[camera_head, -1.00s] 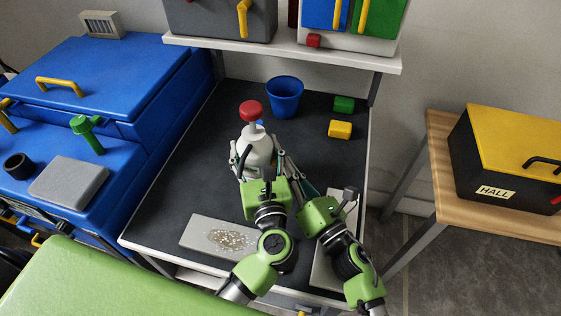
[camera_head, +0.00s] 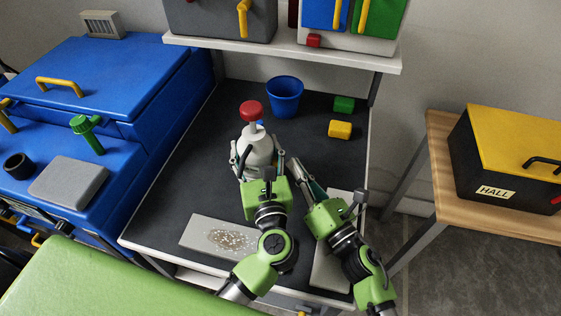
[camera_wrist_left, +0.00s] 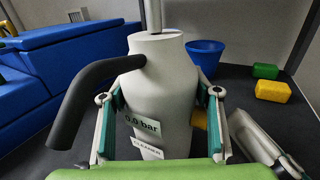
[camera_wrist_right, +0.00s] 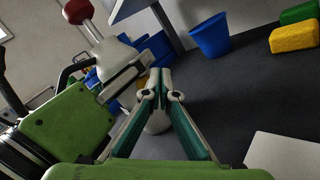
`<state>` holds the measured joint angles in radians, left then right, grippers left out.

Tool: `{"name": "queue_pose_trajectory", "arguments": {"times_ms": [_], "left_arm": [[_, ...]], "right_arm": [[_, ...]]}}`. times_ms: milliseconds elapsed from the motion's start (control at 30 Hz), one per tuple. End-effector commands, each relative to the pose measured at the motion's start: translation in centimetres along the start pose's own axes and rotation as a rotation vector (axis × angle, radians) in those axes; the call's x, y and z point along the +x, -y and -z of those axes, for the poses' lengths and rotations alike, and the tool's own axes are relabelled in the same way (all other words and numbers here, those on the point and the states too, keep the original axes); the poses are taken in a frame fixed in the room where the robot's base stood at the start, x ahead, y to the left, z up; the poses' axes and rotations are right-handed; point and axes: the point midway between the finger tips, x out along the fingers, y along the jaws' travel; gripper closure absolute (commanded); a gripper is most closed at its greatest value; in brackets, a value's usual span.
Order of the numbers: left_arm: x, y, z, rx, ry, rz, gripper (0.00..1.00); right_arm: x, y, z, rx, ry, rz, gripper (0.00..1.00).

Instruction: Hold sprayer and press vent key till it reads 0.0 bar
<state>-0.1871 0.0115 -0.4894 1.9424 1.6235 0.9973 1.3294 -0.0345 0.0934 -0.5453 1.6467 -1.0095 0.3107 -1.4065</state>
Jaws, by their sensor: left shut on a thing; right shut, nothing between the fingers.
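The grey-white sprayer (camera_head: 258,148), with a red knob on top (camera_head: 251,109), stands upright on the dark bench. My left gripper (camera_wrist_left: 160,95) is shut around its body, one finger on each side. In the left wrist view, a label on the sprayer (camera_wrist_left: 142,122) appears to read 0.0 bar, with a cleaner label below. A black curved handle (camera_wrist_left: 85,95) sticks out to the left. The yellow vent key (camera_wrist_left: 199,118) shows at the sprayer's right side, partly behind a finger. My right gripper (camera_wrist_right: 160,82) is shut and empty, just right of the sprayer and apart from it.
A blue cup (camera_head: 285,97), a green block (camera_head: 344,104) and a yellow block (camera_head: 340,129) stand at the back of the bench. A grey plate with pale specks (camera_head: 195,233) lies in front. A shelf (camera_head: 300,55) overhangs the back. Bench space left of the sprayer is clear.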

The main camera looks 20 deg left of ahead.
Motion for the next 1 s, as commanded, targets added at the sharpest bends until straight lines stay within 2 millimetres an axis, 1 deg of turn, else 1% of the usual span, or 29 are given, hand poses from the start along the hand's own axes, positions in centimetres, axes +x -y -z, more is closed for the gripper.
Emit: {"name": "queue_pose_trajectory", "arguments": {"times_ms": [500, 800, 833, 867, 900, 1000], "left_arm": [[0.0, -0.1, 0.0, 0.001, 0.000, -0.001, 0.81], [0.0, -0.1, 0.0, 0.001, 0.000, -0.001, 0.81], [0.0, -0.1, 0.0, 0.002, 0.000, -0.002, 0.35], [0.0, -0.1, 0.0, 0.001, 0.000, -0.002, 0.27], [0.0, -0.1, 0.0, 0.001, 0.000, -0.001, 0.23], [0.0, -0.1, 0.0, 0.001, 0.000, -0.001, 0.23]], "right_arm": [[-3.2, 2.3, -2.3, -0.002, -0.001, 0.000, 1.00], [-3.4, 2.5, -2.5, 0.000, 0.000, 0.000, 1.00], [-3.4, 2.5, -2.5, 0.000, 0.000, 0.000, 1.00], [-3.4, 2.5, -2.5, 0.000, 0.000, 0.000, 1.00], [-3.4, 2.5, -2.5, 0.000, 0.000, 0.000, 1.00], [-3.4, 2.5, -2.5, 0.000, 0.000, 0.000, 1.00]]}}
